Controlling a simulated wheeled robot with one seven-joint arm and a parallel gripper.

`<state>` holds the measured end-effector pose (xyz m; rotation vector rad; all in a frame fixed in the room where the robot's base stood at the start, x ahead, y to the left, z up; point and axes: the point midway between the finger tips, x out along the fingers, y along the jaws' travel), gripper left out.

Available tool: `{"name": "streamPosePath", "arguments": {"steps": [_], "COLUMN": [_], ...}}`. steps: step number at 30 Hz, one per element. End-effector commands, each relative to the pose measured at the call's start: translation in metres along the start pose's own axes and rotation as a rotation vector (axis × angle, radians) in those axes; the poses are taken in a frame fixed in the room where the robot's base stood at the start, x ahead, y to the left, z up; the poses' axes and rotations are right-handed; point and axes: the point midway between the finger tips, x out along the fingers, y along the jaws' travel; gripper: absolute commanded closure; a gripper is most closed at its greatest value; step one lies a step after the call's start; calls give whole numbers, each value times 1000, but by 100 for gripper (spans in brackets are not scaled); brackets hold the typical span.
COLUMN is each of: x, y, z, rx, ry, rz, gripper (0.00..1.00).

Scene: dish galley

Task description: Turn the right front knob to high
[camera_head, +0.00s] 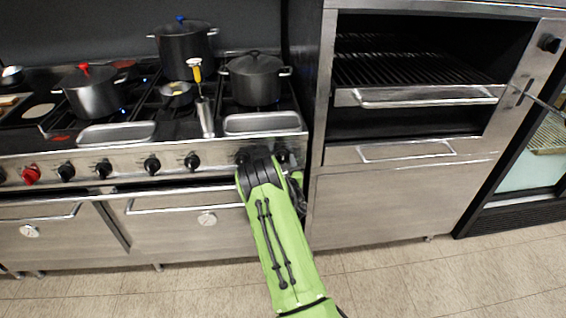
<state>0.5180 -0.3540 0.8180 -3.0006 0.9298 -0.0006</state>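The stove front panel (125,163) carries a row of black knobs and one red knob (31,174) at its left. The rightmost knob (282,155) shows partly, just beyond the end of my green arm. Another black knob (242,155) is partly covered by the arm's dark wrist. My gripper (295,183) shows only as a dark part at the right of the arm's end, close to the panel's right end. The arm hides its fingers, so I cannot tell whether it touches a knob or holds anything.
Pots stand on the stove: one with a red-handled lid (92,92), a tall one (184,48) and a lidded one (254,80). A long oven handle (180,206) runs below the knobs. A steel broiler cabinet (400,200) stands right of the stove. Tiled floor lies in front.

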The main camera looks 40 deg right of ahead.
Motion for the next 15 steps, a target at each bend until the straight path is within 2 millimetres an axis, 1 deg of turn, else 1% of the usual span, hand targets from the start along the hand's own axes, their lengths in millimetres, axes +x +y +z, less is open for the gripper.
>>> {"name": "streamPosePath", "arguments": {"steps": [1, 5, 6, 15], "x": [0, 0, 0, 0], "y": [0, 0, 0, -1], "z": [0, 0, 0, 1], "rx": [0, 0, 0, -47], "ry": [0, 0, 0, 1], "rz": [0, -1, -1, -2], "gripper": [54, 74, 75, 75]}}
